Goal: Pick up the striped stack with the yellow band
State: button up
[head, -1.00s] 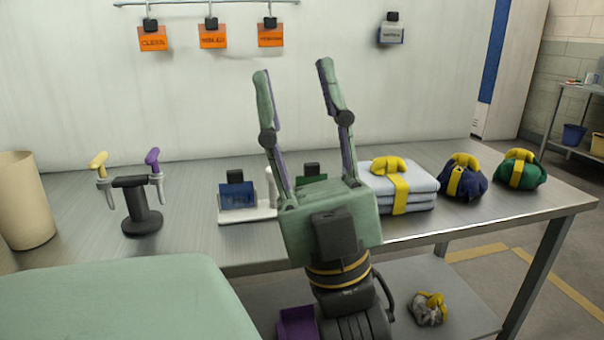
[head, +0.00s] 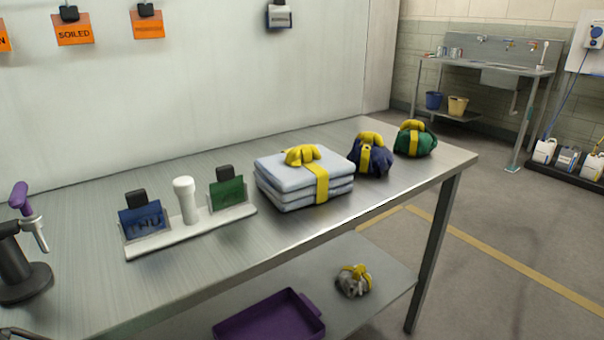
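A stack of folded light blue-grey cloths (head: 278,176) lies on the metal table, with a yellow band (head: 322,185) around it and a yellow knot or handle (head: 303,155) on top. Stripes on the cloth are not clear at this size. Its near and right sides show fully, and nothing touches it from above. My gripper is outside the head view now.
A dark blue bundle (head: 369,160) and a green bundle (head: 414,141) sit right of the stack. A white holder (head: 200,226) with two cards stands left. Below are a purple tray (head: 270,318) and a grey bundle (head: 352,284). The metal table's (head: 100,284) front strip is clear.

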aim_at(299, 176)
jog(key=l+u, duration=0.3)
jog(key=l, duration=0.35)
jog(key=l+u, duration=0.3)
jog(key=l, duration=0.4)
